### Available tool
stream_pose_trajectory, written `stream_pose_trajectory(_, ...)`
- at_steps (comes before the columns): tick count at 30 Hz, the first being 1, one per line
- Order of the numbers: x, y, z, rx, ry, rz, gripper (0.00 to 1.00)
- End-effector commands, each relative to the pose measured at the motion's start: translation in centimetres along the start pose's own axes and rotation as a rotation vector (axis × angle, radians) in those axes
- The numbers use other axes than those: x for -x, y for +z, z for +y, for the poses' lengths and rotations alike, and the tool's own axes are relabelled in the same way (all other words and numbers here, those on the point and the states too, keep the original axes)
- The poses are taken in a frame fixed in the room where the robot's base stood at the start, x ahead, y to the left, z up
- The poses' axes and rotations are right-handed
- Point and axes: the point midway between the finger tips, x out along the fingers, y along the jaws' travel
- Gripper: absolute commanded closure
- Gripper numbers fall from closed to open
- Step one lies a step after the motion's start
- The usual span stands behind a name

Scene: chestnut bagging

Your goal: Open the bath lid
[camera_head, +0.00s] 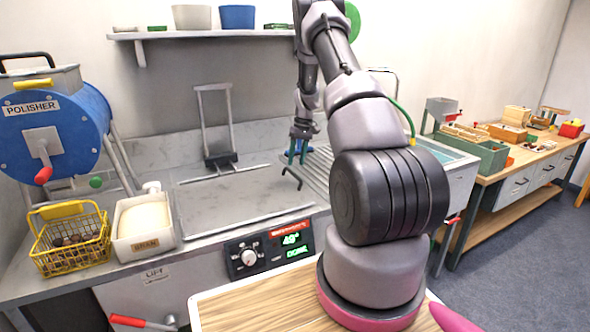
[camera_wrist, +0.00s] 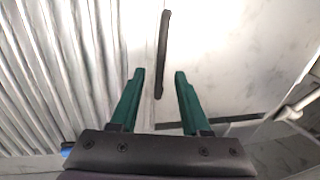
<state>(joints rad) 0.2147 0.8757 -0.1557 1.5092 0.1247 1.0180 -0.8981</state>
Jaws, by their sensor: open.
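The bath lid (camera_head: 235,205) is a flat grey metal plate lying closed in the steel counter. A dark bar handle (camera_head: 291,179) stands at its right side. My gripper (camera_head: 297,158) points down just above the handle in the head view. In the wrist view, the green fingers of my gripper (camera_wrist: 160,74) are apart, and the dark handle (camera_wrist: 163,40) runs lengthwise between and beyond their tips. The fingers do not appear to touch it; the exact height gap is hard to tell. The pale lid surface (camera_wrist: 225,60) lies to its right.
A ribbed drainboard (camera_head: 325,172) lies right of the lid. An upright metal frame (camera_head: 216,125) stands behind it. A bran box (camera_head: 146,225), a yellow basket of chestnuts (camera_head: 70,243) and the blue polisher (camera_head: 60,125) stand left. The control panel (camera_head: 270,253) is in front.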

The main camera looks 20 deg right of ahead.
Motion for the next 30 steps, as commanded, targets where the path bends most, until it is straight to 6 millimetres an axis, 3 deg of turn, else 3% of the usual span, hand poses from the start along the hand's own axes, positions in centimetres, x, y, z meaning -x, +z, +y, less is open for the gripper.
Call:
stream_pose_trajectory(3,-2.1,0.1,0.0,0.000,-0.001,-0.003,0.53)
stream_pose_trajectory(7,-3.5,0.0,0.0,-0.001,0.000,-0.001,0.53)
stream_pose_trajectory(19,-4.2,0.0,0.0,-0.001,0.001,0.000,0.53)
stream_pose_trajectory(21,-4.2,0.0,0.0,-0.001,0.001,0.000,0.80)
stream_pose_trajectory(23,-4.2,0.0,0.0,-0.001,0.001,0.000,1.00)
stream_pose_trajectory(30,-4.2,0.0,0.0,-0.001,0.001,0.000,1.00)
